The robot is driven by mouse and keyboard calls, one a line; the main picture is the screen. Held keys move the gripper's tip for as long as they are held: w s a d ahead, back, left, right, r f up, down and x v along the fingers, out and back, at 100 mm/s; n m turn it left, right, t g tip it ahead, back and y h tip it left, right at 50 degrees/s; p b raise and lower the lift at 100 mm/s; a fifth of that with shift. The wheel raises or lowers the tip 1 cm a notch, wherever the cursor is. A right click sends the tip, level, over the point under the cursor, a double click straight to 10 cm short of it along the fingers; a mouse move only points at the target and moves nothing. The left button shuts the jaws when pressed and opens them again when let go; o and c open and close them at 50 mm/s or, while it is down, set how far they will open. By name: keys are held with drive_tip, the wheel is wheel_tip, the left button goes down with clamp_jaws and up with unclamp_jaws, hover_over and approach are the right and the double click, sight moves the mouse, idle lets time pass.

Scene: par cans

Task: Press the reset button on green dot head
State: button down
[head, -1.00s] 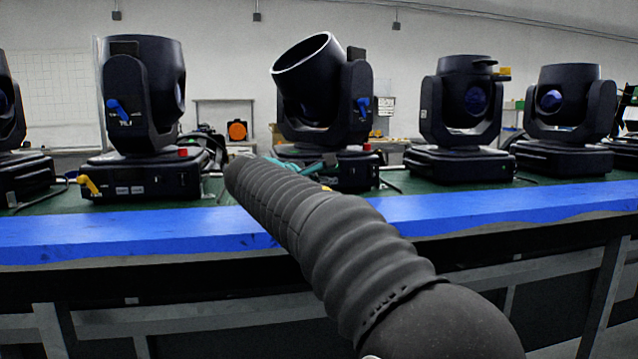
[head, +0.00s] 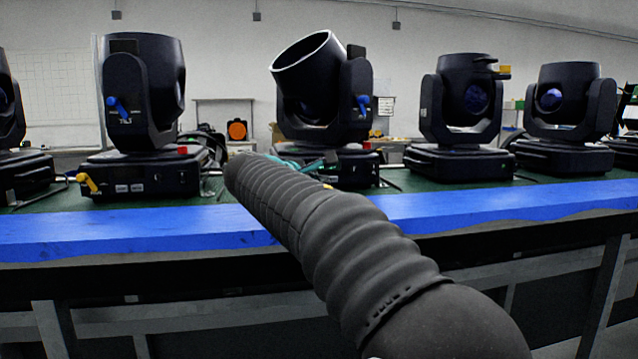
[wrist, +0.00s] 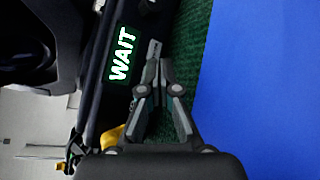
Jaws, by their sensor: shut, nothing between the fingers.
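Several black moving-head lights stand on the bench. The middle one (head: 325,90), with its barrel tilted up, has a red part (head: 367,146) on its base. My arm reaches toward this base and hides much of its front; a little teal of my gripper (head: 305,164) shows there. In the wrist view, my gripper (wrist: 158,62) is shut and empty, its tips close to the black base front (wrist: 97,95). I cannot make out a green dot or the reset button.
Another light (head: 140,95) stands to the left with a yellow plug (head: 88,183), and two lights (head: 462,100) (head: 570,105) stand to the right. A blue strip (head: 500,203) edges the bench. A yellow plug (wrist: 112,136) sits near my gripper in the wrist view.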

drive_tip(key=shift+s+d, duration=0.1)
drive_tip(key=shift+s, duration=0.25)
drive_tip(key=shift+s+d+b, duration=0.25)
drive_tip(key=shift+s+b, duration=0.2)
drive_tip(key=shift+s, duration=0.35)
drive_tip(key=shift+s+d+b, duration=0.2)
drive_tip(key=shift+s+b, duration=0.3)
drive_tip(key=shift+s, duration=0.3)
drive_tip(key=shift+s+d+b, duration=0.25)
drive_tip(key=shift+s+b, duration=0.2)
drive_tip(key=shift+s, duration=0.35)
